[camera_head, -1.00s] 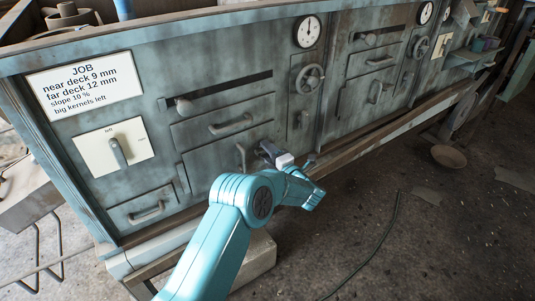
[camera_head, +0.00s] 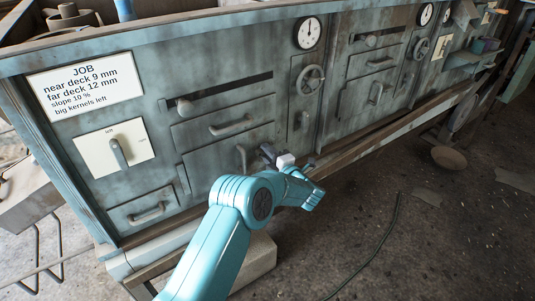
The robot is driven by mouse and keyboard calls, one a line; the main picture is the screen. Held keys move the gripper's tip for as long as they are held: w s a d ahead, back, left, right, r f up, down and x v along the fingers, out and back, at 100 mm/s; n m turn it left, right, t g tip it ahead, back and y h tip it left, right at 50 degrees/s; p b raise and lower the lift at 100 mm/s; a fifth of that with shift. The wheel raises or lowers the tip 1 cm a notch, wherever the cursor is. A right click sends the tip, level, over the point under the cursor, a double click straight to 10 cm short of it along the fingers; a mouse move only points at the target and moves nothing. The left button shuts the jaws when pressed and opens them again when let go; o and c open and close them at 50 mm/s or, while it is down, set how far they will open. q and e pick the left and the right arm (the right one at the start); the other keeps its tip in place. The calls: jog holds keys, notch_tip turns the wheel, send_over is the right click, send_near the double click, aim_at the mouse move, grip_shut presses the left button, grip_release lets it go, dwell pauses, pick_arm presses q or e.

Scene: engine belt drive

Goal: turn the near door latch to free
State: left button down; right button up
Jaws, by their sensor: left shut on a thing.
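The near lower door (camera_head: 215,165) is a worn grey-green panel with an upright bar handle (camera_head: 241,157). My left gripper (camera_head: 267,151), dark with a pale block behind it, is at the door's right edge, just right of that handle. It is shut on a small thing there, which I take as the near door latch. The jaws and wrist hide the latch, so its angle cannot be read. My blue left arm comes up from the bottom and covers the lower right of the door. My right gripper is not in view.
Above are a slotted panel with a knob (camera_head: 184,106), a drawer handle (camera_head: 230,126), a handwheel (camera_head: 310,79) and a dial (camera_head: 308,32). A job sign (camera_head: 85,82) and a left-marked switch (camera_head: 118,152) are at left.

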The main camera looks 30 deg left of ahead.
pick_arm(q)
jog(key=shift+m+p, duration=1.5)
jog(key=shift+m, duration=6.6)
jog(key=c, duration=1.1)
grip_release()
jog(key=shift+o, duration=0.2)
jog(key=p+v, duration=0.1)
jog(key=v, duration=1.5)
jog(key=shift+d+p, duration=0.2)
jog(key=shift+p, duration=0.2)
